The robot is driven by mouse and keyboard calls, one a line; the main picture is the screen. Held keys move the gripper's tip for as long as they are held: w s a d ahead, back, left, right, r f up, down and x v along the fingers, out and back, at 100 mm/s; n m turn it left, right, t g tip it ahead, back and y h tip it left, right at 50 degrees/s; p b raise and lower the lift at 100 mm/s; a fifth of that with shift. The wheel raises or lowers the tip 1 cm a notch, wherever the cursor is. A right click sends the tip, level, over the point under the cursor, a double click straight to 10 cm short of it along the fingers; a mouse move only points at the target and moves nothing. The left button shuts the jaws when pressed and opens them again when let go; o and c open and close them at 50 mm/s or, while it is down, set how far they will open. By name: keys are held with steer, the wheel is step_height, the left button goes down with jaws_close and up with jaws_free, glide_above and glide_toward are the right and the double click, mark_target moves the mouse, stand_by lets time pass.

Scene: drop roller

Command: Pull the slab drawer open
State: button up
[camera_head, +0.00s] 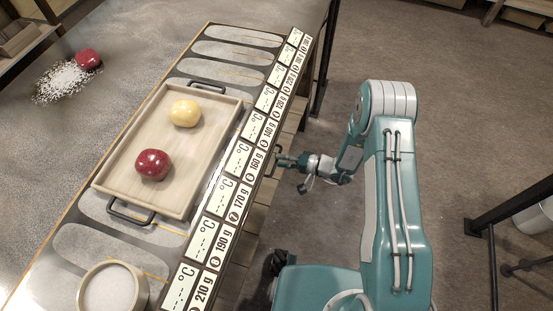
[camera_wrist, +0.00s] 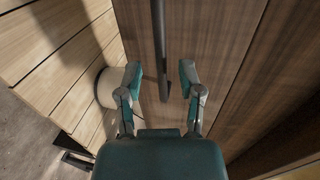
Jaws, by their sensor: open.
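The slab drawer's front looks like a brown wooden panel (camera_wrist: 210,30) in the wrist view. A dark bar handle (camera_wrist: 160,45) runs along it from the top edge of the picture. My gripper (camera_wrist: 160,76) is open, with one finger on each side of the handle's lower end. Neither finger visibly touches the handle. In the head view my gripper (camera_head: 284,160) is at the right side of the counter, below its labelled edge. The drawer front is mostly hidden there under the counter edge.
The counter holds a wooden tray (camera_head: 120,187) with a yellow ball (camera_head: 185,113) and a red ball (camera_head: 152,164). A round pot (camera_head: 140,297) stands at the near end. Another red ball (camera_head: 88,59) lies by white grains. The floor right of the counter has free room.

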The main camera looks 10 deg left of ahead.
steer(key=shift+x, duration=1)
jaws_close()
steer(key=shift+d, duration=0.15)
steer(key=f+v, duration=0.2)
steer(key=v, duration=1.2)
steer(key=d+f+v, duration=0.1)
steer(key=f+v, duration=0.2)
steer(key=v, duration=1.1)
steer(key=shift+f, duration=0.45)
